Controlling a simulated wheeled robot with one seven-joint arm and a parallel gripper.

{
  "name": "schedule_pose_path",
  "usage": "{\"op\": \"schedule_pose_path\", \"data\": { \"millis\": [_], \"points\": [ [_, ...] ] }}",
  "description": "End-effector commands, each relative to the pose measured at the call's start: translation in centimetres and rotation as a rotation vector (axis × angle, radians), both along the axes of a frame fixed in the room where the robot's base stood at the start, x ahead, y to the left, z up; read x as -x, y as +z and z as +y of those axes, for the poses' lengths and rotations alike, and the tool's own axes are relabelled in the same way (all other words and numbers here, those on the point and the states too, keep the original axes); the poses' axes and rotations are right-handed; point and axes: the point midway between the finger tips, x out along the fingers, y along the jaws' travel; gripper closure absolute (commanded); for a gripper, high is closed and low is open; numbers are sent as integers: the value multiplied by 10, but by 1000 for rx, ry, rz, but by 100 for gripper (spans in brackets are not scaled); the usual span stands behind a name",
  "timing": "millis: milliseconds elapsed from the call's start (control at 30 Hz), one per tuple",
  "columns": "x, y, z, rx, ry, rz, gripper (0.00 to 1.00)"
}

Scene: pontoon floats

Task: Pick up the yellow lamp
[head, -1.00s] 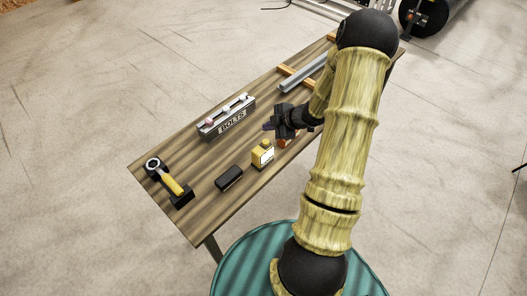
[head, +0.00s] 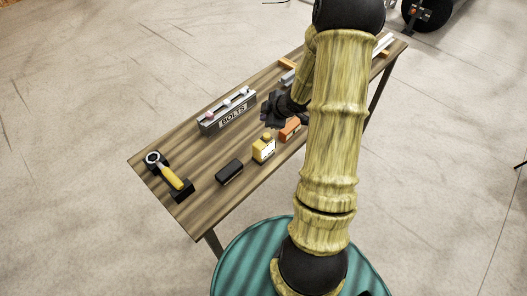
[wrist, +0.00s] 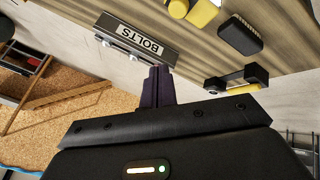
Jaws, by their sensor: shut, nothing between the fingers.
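The yellow lamp (head: 263,149), a small yellow block with a pale front face and a knob on top, appears to stand upright on the wooden table (head: 190,147). In the wrist view its yellow body (wrist: 204,12) is cut by the top edge. My gripper (head: 270,108) is above the table, between the bolts box and an orange box, beyond the lamp and apart from it. In the wrist view its dark purple fingers (wrist: 158,84) are together with nothing between them.
The grey bolts box (head: 227,112) stands left of my gripper. The orange box (head: 290,129) is right of the lamp, and a black block (head: 229,171) is left of it. A yellow-handled tool (head: 171,178) rests on a black stand at the table's left end.

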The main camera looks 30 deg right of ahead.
Motion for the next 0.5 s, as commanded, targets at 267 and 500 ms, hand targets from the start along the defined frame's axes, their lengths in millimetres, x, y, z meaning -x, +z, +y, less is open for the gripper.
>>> {"op": "schedule_pose_path", "data": {
  "millis": [267, 500],
  "points": [
    [48, 40, 49, -13, -447, 171, 100],
    [127, 61, 107, -154, -814, 332, 100]
  ]
}}
